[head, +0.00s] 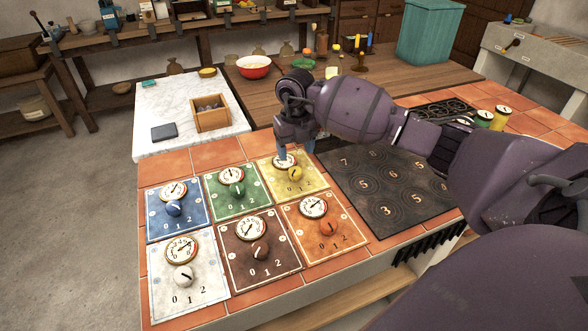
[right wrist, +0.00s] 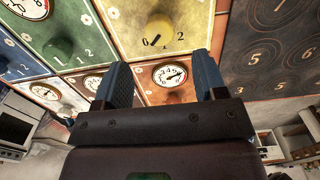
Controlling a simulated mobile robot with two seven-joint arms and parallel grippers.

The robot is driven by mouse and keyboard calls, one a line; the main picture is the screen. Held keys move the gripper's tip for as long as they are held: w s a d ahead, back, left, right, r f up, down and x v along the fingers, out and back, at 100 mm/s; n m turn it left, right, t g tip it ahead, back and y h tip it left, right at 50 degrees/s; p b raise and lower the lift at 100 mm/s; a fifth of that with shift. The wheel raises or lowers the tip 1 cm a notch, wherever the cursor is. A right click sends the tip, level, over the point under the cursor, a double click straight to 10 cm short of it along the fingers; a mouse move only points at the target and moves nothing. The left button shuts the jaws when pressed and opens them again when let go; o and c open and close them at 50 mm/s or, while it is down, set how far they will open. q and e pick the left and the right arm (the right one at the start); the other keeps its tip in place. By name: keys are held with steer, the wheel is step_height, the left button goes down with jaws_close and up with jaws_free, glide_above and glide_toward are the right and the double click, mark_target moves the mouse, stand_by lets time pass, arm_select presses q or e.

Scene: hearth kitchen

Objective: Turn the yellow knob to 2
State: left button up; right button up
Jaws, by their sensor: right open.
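The yellow knob (head: 295,173) stands on the yellow panel (head: 311,184), top right of the panel group, with 0, 1 and 2 printed below it. It also shows in the right wrist view (right wrist: 159,24), where a dark mark low on it slants towards the 0 side; its exact setting is hard to read. A round dial sits above it in the head view, partly covered by my gripper. My right gripper (head: 297,153) is open, above and behind the yellow panel. In the right wrist view its blue fingers (right wrist: 161,66) are apart with nothing between them. My left gripper is out of view.
Blue (head: 157,193), green (head: 219,204), white, brown (head: 281,267) and orange (head: 347,235) knob panels lie close around. The dark hob (head: 430,195) is to the right. A wooden box (head: 212,121) stands on the marble slab (head: 180,93) behind.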

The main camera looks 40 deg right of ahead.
mark_target(295, 170)
step_height(295, 170, down, 6)
steer(key=shift+r+b, duration=0.1)
steer(key=shift+b, duration=0.3)
steer(key=shift+f, duration=0.7)
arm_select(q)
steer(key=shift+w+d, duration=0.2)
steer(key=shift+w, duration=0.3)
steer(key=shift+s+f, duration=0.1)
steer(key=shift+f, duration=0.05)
arm_select(e)
steer(key=shift+c, duration=0.7)
steer(key=c, duration=0.8)
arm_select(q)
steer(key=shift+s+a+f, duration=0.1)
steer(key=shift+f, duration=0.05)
